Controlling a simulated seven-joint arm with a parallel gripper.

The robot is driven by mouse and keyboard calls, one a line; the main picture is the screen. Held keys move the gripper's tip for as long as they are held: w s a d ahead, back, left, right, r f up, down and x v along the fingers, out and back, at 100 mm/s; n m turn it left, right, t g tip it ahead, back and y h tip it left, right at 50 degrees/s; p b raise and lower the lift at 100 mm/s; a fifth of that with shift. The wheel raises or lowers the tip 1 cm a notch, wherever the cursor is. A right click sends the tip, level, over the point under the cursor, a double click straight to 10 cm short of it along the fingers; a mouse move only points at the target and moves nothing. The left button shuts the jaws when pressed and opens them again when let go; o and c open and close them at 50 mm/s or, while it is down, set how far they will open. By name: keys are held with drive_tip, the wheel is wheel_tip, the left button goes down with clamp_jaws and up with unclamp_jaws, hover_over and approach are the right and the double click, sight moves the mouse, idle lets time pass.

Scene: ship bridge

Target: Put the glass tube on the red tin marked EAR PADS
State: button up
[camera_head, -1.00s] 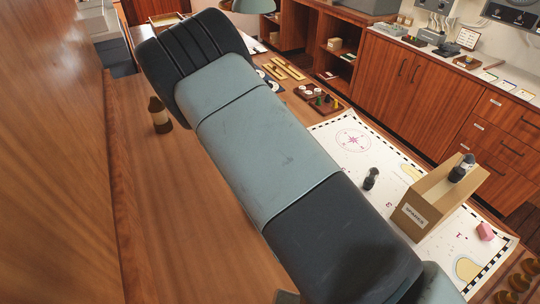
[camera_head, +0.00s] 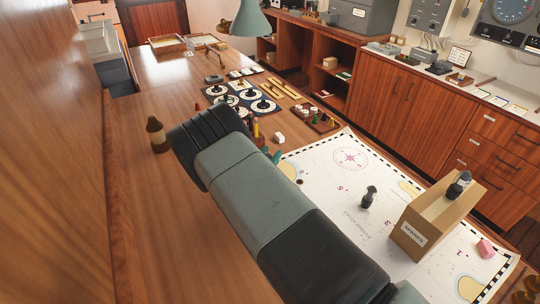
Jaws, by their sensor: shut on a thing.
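My arm fills the middle of the view, running from the bottom right up to the left, and my gripper is not recognisable; the arm hides the area under and behind it. I cannot make out the glass tube or a red tin marked EAR PADS. A small teal shape (camera_head: 275,157) shows at the arm's right edge; I cannot tell what it is.
A cardboard box marked SPARES (camera_head: 416,234) stands on the chart (camera_head: 325,160), with a dark-capped item on top. A dark figure (camera_head: 368,197) and pink block (camera_head: 485,248) are on the chart. A brown bottle (camera_head: 157,135) stands left. Several dials (camera_head: 222,100) lie beyond.

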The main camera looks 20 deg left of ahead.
drive_tip(key=shift+f, duration=0.15)
drive_tip(key=o, duration=1)
drive_tip(key=shift+o, duration=0.2)
drive_tip(key=shift+s+a, duration=0.15)
drive_tip(key=shift+s, duration=0.25)
drive_tip(key=s+a, duration=0.2)
drive_tip(key=s, duration=0.9)
drive_tip(key=shift+r, duration=0.2)
